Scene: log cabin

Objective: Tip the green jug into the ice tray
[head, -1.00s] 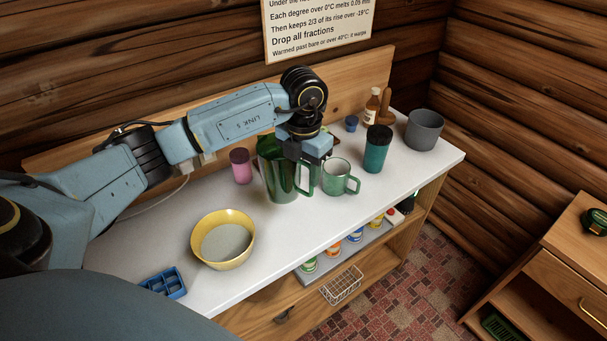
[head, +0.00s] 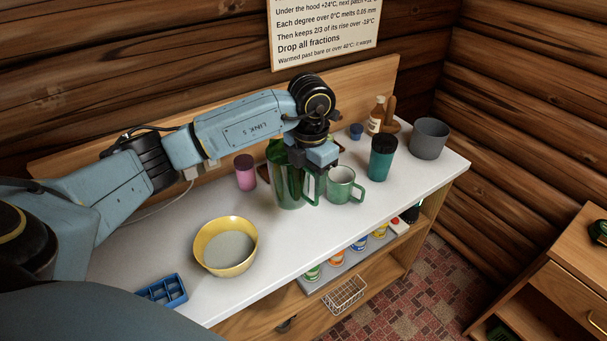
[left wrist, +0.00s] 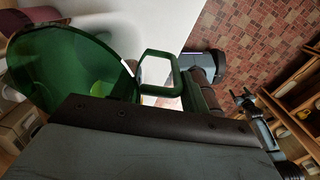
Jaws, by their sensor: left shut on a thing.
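The green jug (head: 287,187) is a clear green jug with a handle, upright at the counter's middle. My left gripper (head: 316,166) is shut on its handle side, coming from above. In the left wrist view the jug (left wrist: 75,65) shows its open rim and its handle (left wrist: 160,72) beside the gripper. Whether the jug touches the counter is hard to tell. The blue ice tray (head: 165,290), with several compartments, lies at the counter's front left, far from the jug.
A green-white mug (head: 340,188) stands close right of the jug. A yellow bowl (head: 213,257) with grey contents lies between jug and tray. A pink cup (head: 245,173), teal tumbler (head: 382,160), grey pot (head: 429,139) and brown bottle (head: 376,115) stand further back on the white counter (head: 290,240).

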